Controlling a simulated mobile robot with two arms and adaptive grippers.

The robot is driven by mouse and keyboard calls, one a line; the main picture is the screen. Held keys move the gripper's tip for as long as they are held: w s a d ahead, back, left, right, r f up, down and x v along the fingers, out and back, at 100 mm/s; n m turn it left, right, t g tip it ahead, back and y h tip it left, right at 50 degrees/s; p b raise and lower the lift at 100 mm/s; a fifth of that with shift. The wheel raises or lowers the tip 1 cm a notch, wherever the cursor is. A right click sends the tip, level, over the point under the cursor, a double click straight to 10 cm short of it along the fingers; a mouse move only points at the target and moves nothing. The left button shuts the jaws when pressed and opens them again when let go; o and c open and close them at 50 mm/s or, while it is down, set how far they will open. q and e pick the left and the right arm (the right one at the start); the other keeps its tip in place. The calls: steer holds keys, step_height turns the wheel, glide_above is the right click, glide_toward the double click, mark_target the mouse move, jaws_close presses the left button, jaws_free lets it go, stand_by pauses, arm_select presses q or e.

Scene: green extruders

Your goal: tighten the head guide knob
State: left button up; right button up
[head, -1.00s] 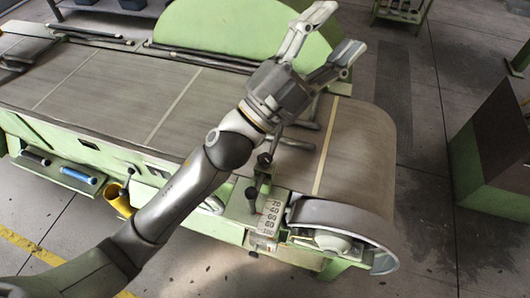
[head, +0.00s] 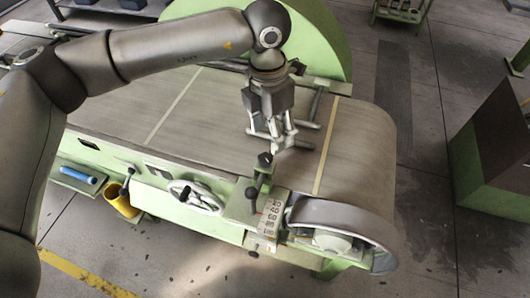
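A small black knob (head: 265,159) stands on a green bracket at the near edge of the belt machine. A second black knob (head: 252,193) sits lower, beside the white numbered scale (head: 269,216). I cannot tell for sure which one is the head guide knob. My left gripper (head: 281,146) points down over the belt, just behind and right of the upper black knob, apart from it as far as I can see. Its fingers are seen nearly edge-on, so their opening is unclear. No object shows in them. My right gripper is out of view.
Metal guide rods (head: 311,122) lie around the gripper on the belt (head: 355,140). A handwheel (head: 195,197) and yellow cup (head: 120,199) are on the machine's near side.

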mark_target(265, 157)
arm_select(q)
steer(key=shift+y, duration=0.4)
steer(key=f+p, duration=0.1)
steer(key=f, duration=0.2)
steer(key=a+f+p, duration=0.1)
steer(key=f+p, duration=0.1)
steer(key=f, duration=0.1)
steer(key=w+f+p, duration=0.1)
steer(key=f, duration=0.2)
steer(key=shift+a+f, duration=0.15)
steer(key=shift+a, duration=0.1)
steer(key=shift+f+p, duration=0.35)
steer(key=shift+f, duration=0.2)
steer(key=c, duration=1)
